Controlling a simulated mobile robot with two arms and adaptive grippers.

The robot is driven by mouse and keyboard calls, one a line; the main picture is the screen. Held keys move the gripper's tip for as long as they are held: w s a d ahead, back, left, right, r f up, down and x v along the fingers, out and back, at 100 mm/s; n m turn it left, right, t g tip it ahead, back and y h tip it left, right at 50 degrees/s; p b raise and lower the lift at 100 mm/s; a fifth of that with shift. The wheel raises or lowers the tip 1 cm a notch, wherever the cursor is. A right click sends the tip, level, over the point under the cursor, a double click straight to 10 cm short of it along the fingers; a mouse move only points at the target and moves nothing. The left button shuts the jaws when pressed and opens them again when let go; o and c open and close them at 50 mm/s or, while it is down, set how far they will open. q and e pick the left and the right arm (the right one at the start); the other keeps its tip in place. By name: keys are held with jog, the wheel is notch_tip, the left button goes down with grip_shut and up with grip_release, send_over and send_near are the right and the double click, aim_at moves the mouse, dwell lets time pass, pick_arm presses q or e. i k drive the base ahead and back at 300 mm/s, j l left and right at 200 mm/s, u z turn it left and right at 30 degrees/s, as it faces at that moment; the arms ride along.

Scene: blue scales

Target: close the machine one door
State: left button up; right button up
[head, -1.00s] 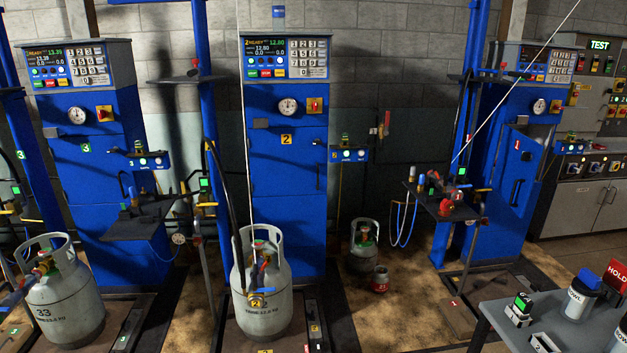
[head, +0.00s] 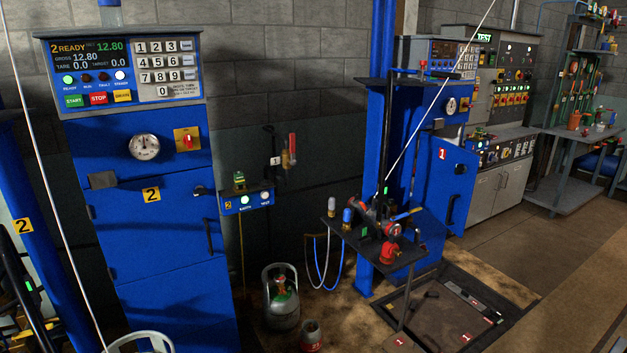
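The machine one door (head: 450,188) is a blue panel marked with a white 1 on a red label, at the right of the head view. It stands open, swung out from the blue cabinet of machine one (head: 402,150). A dark vertical handle (head: 451,210) is on the door's face. Neither of my grippers is in view.
Machine two (head: 150,230) stands close at the left with its door shut. A shelf (head: 385,245) with fittings juts out before machine one. A grey cylinder (head: 281,297) and small red one (head: 311,335) stand between them. Floor at lower right (head: 560,300) is clear.

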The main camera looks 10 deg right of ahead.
aim_at(448, 196)
jog(key=i+z, duration=0.45)
jog(key=i+j+z, duration=0.25)
jog(key=z, duration=0.2)
jog(key=i+j+z, duration=0.45)
jog(key=k+l, duration=0.05)
jog(key=l, duration=0.05)
